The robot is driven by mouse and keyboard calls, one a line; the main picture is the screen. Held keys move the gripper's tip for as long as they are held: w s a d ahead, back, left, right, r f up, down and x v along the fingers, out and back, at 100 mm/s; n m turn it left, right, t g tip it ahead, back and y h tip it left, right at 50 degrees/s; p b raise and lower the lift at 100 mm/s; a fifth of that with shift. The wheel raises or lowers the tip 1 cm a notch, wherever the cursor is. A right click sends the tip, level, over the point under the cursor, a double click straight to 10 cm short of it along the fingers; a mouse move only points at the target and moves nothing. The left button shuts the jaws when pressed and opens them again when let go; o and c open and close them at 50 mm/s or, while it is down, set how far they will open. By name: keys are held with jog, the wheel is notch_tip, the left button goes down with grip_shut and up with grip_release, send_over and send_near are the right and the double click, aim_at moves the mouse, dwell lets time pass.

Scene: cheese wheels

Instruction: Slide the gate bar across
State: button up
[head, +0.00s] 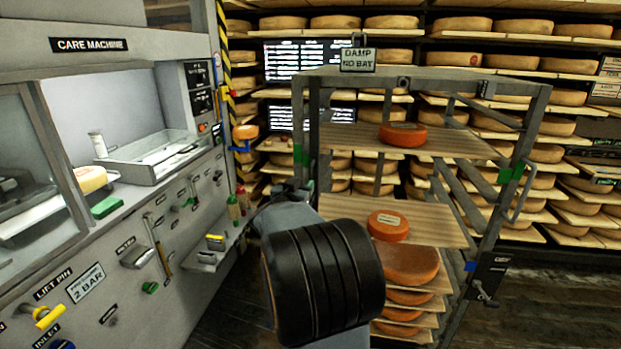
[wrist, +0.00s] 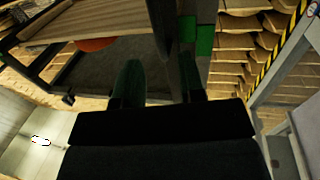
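The grey rack (head: 540,105) stands in the middle of the head view, with cheese wheels on wooden shelves. Its left post carries a green mark (head: 305,165) and its right post a green mark (head: 512,172). I cannot tell for sure which of its grey bars is the gate bar. Contact cannot be told.
The care machine (head: 90,45) fills the left side, with knobs, levers and a small ledge (head: 213,258) near my arm. A damp-bay sign (head: 358,60) hangs on the rack's top. Shelves of cheese line the back. Bare floor shows at the lower right.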

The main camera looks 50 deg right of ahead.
aim_at(310, 178)
jog(key=x, duration=0.6)
jog(key=shift+w+d, duration=0.1)
jog(key=shift+d, duration=0.1)
jog(key=shift+c, duration=0.4)
grip_shut()
